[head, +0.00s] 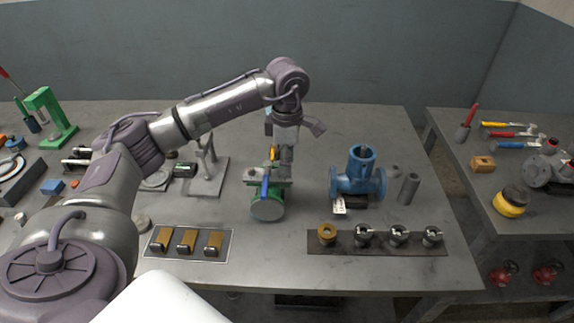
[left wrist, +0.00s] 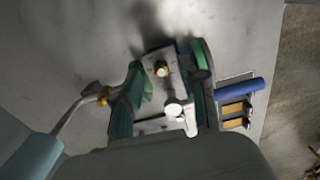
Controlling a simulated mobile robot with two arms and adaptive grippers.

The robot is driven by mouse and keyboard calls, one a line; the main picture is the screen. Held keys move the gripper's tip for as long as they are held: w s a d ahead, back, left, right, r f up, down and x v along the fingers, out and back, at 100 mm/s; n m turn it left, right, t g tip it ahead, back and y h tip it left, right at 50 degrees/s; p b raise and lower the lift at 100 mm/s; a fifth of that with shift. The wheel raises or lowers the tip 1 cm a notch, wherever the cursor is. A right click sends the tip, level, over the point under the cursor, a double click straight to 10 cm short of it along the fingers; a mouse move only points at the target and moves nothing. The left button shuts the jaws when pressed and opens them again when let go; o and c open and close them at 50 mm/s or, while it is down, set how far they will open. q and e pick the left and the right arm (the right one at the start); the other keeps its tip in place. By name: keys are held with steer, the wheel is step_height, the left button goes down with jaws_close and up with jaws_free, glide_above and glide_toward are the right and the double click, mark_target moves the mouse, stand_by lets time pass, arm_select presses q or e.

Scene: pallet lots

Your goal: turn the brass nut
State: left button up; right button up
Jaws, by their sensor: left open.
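The green valve (head: 268,206) stands on the table with its round flange toward the front. My left gripper (head: 286,172) is open and points down just above the valve top. The brass nut (left wrist: 161,69) sits on that plate, beside a pale post (left wrist: 176,110). I cannot make out the nut in the head view. A blue handle (head: 265,189) reaches over the front flange. My right gripper is not in view.
A blue valve (head: 359,178) and a grey cylinder (head: 409,188) stand to the right. A dark strip (head: 342,248) holds a brass ring and several metal fittings in front. A tray (head: 225,254) with three brass blocks lies front left. Bare table lies behind the blue valve.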

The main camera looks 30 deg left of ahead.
arm_select(q)
step_height(320, 180, up, 10)
steer(key=shift+r, duration=0.15)
stand_by(0.7)
